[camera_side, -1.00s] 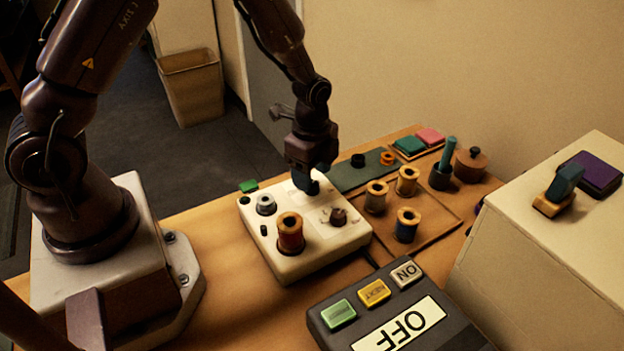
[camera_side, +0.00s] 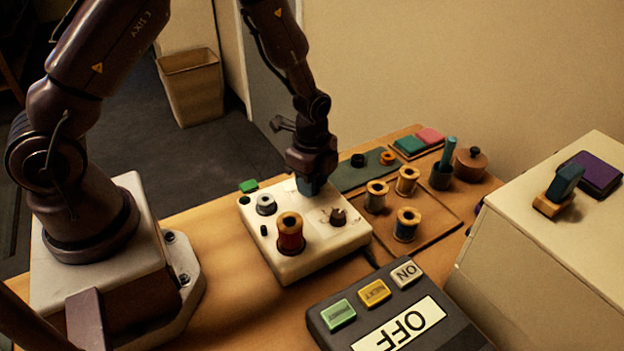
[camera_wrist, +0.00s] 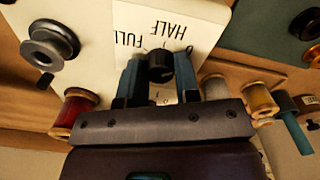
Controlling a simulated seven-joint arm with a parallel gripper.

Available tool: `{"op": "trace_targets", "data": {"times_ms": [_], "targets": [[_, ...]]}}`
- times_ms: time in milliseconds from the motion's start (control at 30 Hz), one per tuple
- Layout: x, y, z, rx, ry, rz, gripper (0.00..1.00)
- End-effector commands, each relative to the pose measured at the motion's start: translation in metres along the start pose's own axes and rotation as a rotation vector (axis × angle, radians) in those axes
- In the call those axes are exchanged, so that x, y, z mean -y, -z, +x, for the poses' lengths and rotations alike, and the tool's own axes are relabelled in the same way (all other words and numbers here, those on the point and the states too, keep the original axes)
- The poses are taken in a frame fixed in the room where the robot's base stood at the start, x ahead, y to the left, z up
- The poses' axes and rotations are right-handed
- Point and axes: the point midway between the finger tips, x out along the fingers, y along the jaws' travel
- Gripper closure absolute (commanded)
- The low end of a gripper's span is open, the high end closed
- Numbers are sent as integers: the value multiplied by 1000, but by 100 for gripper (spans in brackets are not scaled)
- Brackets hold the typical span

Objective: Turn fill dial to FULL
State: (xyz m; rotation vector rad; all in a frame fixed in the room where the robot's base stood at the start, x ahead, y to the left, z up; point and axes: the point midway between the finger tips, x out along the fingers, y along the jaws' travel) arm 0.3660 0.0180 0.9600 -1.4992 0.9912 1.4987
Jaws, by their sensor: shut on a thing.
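The fill dial is a black round knob (camera_wrist: 160,67) on the white machine (camera_side: 335,240), with FULL (camera_wrist: 130,39) and HALF (camera_wrist: 172,28) printed beside it. My gripper (camera_wrist: 160,75) has its two blue fingers on either side of the knob and is shut on it. In the side view my gripper (camera_side: 308,188) points down at the machine's far edge and hides the dial. I cannot tell exactly which mark the dial points to.
A red thread spool (camera_side: 290,233), a grey knob (camera_side: 266,204) and a small dark knob (camera_side: 338,216) stand on the machine near my gripper. Several spools (camera_side: 407,224) stand on a wooden board to the right. A control box (camera_side: 390,320) reading OFF sits in front.

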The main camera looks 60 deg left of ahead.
Motion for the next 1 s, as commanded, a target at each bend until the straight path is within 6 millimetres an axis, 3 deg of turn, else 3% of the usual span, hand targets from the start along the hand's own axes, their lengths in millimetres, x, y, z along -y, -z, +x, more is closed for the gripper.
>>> {"op": "trace_targets", "data": {"times_ms": [367,1000], "targets": [[0,0,0,0,0,-183,93],[0,0,-1,0,0,-783,93]]}}
